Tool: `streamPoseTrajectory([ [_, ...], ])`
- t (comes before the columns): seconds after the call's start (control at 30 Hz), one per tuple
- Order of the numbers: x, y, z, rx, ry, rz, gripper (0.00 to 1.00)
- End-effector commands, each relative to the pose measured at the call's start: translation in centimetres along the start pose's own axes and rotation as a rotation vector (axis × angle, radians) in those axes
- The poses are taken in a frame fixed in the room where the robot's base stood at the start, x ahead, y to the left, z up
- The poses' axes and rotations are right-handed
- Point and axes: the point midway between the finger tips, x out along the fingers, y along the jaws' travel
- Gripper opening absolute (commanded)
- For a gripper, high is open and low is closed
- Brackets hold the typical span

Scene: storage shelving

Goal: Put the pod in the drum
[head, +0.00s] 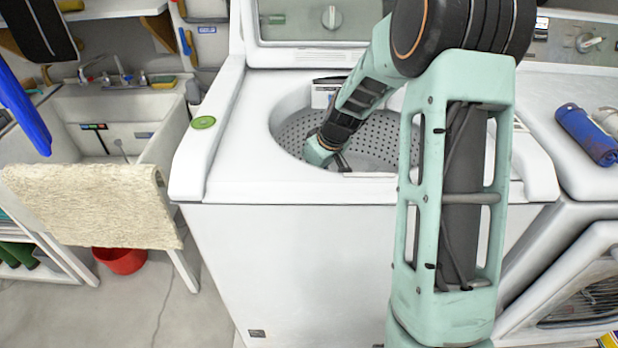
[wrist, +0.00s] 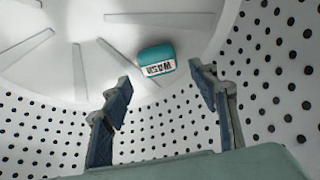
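The pod (wrist: 156,61) is a small teal and white block with dark lettering. In the wrist view it lies on the pale finned bottom of the drum, beyond my fingertips and apart from them. The drum (head: 385,147) is the perforated tub of the open white washer, and its dotted wall (wrist: 265,60) also shows in the wrist view. My gripper (wrist: 157,80) is open, with its two fingers spread and nothing between them. In the head view my arm reaches down into the drum, and the fingertips and the pod are hidden there.
The washer's rim (head: 215,140) surrounds the opening, with a round green object (head: 203,122) on its left. A sink (head: 125,125) with a towel (head: 98,205) stands at the left. A blue rolled item (head: 588,135) lies on the machine at the right.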

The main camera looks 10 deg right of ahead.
Motion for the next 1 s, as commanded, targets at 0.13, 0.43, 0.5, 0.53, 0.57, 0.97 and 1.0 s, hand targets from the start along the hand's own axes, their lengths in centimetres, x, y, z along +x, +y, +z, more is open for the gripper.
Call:
streamPoseTrajectory([
  [0.13, 0.0, 0.0, 0.0, 0.0, 0.0, 0.0, 0.54],
  [0.43, -1.6, 0.0, -0.7, 0.001, 0.0, 0.0, 0.54],
  [0.5, -3.1, 0.1, -0.7, 0.001, 0.003, 0.004, 0.54],
  [0.53, -3.9, 0.1, -0.6, 0.001, 0.003, 0.004, 0.54],
  [0.57, -4.7, 0.1, -0.6, 0.001, 0.003, 0.004, 0.54],
  [0.97, -12.2, 0.1, -0.5, 0.001, 0.001, 0.002, 0.54],
  [1.0, -12.5, 0.0, -0.5, 0.001, 0.001, 0.001, 0.54],
])
